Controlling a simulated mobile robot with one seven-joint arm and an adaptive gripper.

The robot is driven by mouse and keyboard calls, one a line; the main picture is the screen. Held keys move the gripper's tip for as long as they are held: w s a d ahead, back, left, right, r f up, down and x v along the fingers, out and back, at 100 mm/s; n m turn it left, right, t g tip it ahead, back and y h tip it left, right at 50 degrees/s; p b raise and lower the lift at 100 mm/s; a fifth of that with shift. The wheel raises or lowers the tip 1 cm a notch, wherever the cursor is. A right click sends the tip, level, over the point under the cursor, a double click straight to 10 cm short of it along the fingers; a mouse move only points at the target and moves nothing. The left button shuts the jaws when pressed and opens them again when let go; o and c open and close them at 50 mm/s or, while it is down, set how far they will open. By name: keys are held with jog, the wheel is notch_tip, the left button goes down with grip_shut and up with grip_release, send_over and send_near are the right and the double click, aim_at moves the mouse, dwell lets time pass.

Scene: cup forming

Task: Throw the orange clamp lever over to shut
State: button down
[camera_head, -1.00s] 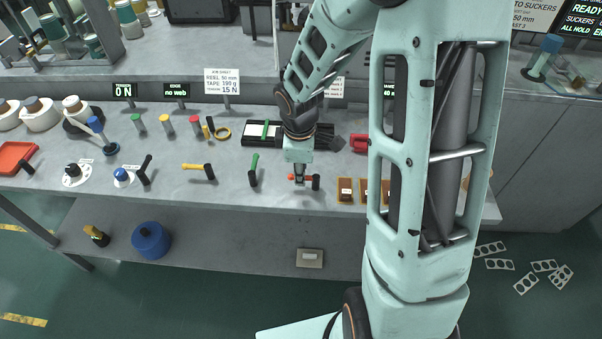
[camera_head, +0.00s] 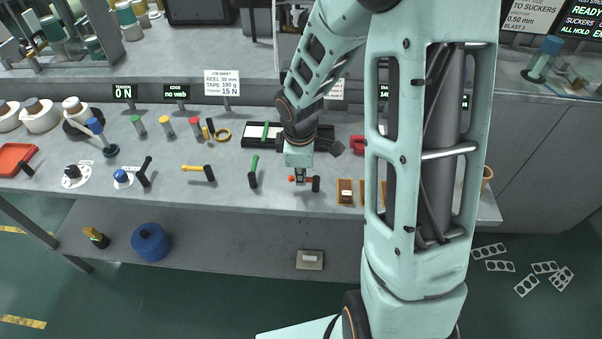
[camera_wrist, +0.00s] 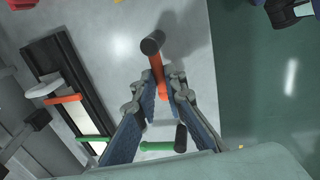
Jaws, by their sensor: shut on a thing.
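The orange clamp lever (camera_head: 308,180) is near the front edge of the bench in the head view, with a black grip at its right end. It also shows in the wrist view (camera_wrist: 157,68), with its black grip (camera_wrist: 152,42) beyond my fingertips. My gripper (camera_wrist: 160,84) has its two fingers on either side of the orange bar and is shut on it, short of the black grip. In the head view my gripper (camera_head: 300,176) comes down from above onto the lever. The lever's pivot end is partly hidden by the fingers.
A green lever (camera_head: 254,168) stands just left, and a yellow lever (camera_head: 196,168) farther left. A black track (camera_head: 262,142) lies behind. Small brown blocks (camera_head: 345,190) sit to the right. The bench front edge is close by, with open floor beyond.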

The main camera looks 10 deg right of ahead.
jog(key=shift+w+f+b, duration=0.1)
jog(key=shift+b, duration=0.2)
jog(key=m+b, duration=0.1)
jog(key=m, duration=0.1)
jog(key=w+m+b, duration=0.1)
jog(key=m+b, duration=0.1)
jog(key=shift+d+f+h, duration=0.1)
jog(key=shift+d+h, duration=0.1)
jog(key=shift+h, duration=0.2)
jog(key=m+b, duration=0.1)
jog(key=m, duration=0.1)
jog(key=w+d+m+b, duration=0.1)
jog(key=m, duration=0.1)
jog(key=shift+w+g+h, duration=0.15)
jog(key=shift+g+h, duration=0.15)
jog(key=shift+g, duration=0.1)
jog(key=m, duration=0.2)
jog(key=d+m, duration=0.1)
jog(key=m, duration=0.1)
jog(key=m+g+b, duration=0.1)
jog(key=shift+w+d+m, duration=0.35)
jog(key=shift+d+m, duration=0.05)
jog(key=shift+d+r+m+g, duration=0.1)
jog(key=shift+d+m+g, duration=0.2)
jog(key=shift+m, duration=0.7)
jog(key=shift+d+r+m+g, duration=0.1)
jog(key=shift+d+m, duration=0.3)
jog(key=shift+m, duration=0.6)
jog(key=c, duration=2)
grip_release()
